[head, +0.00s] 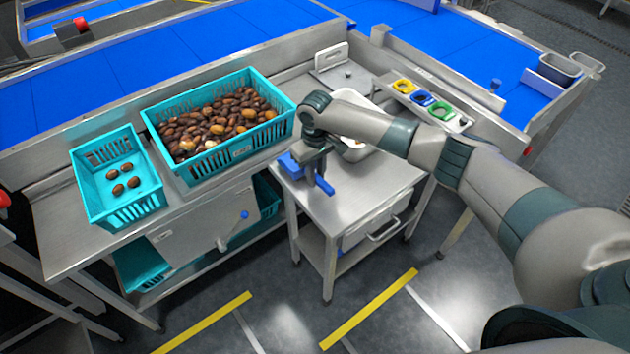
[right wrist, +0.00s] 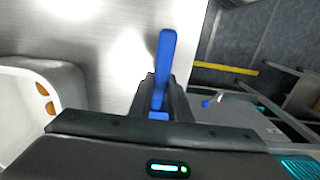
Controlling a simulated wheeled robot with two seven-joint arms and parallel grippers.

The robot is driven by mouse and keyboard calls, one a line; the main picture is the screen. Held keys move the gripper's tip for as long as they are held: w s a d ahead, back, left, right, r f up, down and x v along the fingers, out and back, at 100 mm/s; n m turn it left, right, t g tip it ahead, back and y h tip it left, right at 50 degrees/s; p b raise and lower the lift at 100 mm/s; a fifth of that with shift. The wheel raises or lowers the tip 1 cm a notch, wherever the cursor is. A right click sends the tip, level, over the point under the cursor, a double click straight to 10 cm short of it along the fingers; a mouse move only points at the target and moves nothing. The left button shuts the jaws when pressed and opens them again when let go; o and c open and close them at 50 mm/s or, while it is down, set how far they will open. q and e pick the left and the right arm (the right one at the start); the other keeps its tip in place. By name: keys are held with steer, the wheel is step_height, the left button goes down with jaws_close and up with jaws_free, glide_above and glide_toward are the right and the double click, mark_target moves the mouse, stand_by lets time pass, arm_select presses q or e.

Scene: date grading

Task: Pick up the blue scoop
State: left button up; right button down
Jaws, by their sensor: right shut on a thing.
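The blue scoop (head: 323,186) is at the small steel side table in the head view, and my right gripper (head: 314,172) is over it, pointing down. My right gripper is shut on the scoop. In the right wrist view the scoop's blue handle (right wrist: 165,62) sticks up between the fingers (right wrist: 160,102) of my right gripper. Part of the scoop is hidden behind the gripper in the head view. I cannot tell whether the scoop touches the table top. My left gripper is in neither view.
The steel side table (head: 365,190) has a white tub (head: 352,151) behind the gripper, partly hidden by my arm. A large teal crate (head: 240,151) full of dates and a smaller teal crate (head: 93,208) with several dates stand left. Blue conveyor (head: 170,50) runs behind.

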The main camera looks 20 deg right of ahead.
steer(key=shift+r+b, duration=0.3)
steer(key=shift+r, duration=0.5)
steer(key=s+d+r+b, duration=0.2)
steer(key=s+d+r, duration=0.5)
steer(key=d, duration=0.2)
steer(key=shift+d, duration=0.2)
steer(key=shift+a+r, duration=0.1)
stand_by(0.4)
steer(key=s+a+r+m, duration=0.2)
steer(key=s+a+r, duration=0.2)
steer(key=s, duration=0.3)
steer(key=s+a+r+m, duration=0.2)
steer(key=s+a+r, duration=0.1)
steer(key=s+r, duration=0.2)
steer(key=shift+s+a+r, duration=0.35)
steer(key=shift+s+a, duration=0.05)
steer(key=shift+s, duration=0.6)
steer(key=shift+a, duration=0.1)
